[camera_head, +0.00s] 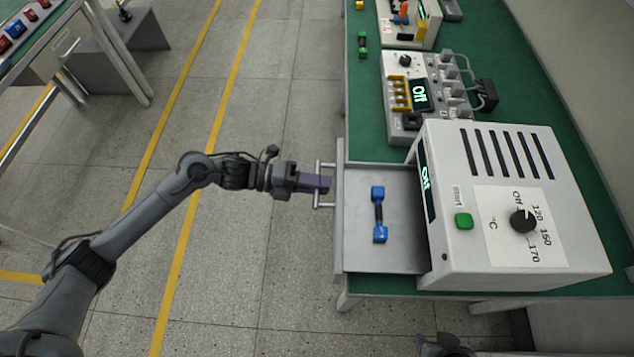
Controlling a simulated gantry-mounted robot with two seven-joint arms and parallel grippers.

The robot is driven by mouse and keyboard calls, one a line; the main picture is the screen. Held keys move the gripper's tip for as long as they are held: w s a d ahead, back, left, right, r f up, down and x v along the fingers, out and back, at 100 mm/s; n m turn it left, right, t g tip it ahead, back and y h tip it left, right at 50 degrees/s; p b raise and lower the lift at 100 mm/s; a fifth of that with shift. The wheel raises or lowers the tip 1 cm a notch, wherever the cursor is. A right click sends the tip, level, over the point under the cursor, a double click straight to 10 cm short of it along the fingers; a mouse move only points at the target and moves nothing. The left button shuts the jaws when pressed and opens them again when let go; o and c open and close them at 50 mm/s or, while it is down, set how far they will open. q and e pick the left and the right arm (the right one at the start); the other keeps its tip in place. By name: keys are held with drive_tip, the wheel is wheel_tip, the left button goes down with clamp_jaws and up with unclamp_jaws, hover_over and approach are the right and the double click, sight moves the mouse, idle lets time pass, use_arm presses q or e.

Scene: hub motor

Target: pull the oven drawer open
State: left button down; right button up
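The oven (465,265) is a white box with a green start button, a black temperature dial and a small display, at the right on the green bench. Its grey metal drawer (400,215) stands out to the left, open at the top. A blue dumbbell-shaped part with a dark middle (378,214) lies in it. My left gripper (320,184) is at the drawer's bar handle (318,202), its purple fingers closed together across the bar's middle and hiding that stretch. A dark piece at the bottom edge (445,346) seems to be my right gripper, mostly cut off.
A grey-white device with a display and several knobs (420,90) stands behind the oven on the green bench (365,120). A small green part (362,45) lies farther back. Open tiled floor with yellow lines lies left of the bench. Another table (50,55) stands at the far left.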

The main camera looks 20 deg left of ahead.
use_arm(q)
drive_tip(key=c, duration=1.2)
unclamp_jaws()
drive_tip(key=p+v, duration=0.1)
drive_tip(key=v, duration=0.9)
drive_tip(key=shift+a, duration=0.4)
drive_tip(key=shift+s, duration=0.1)
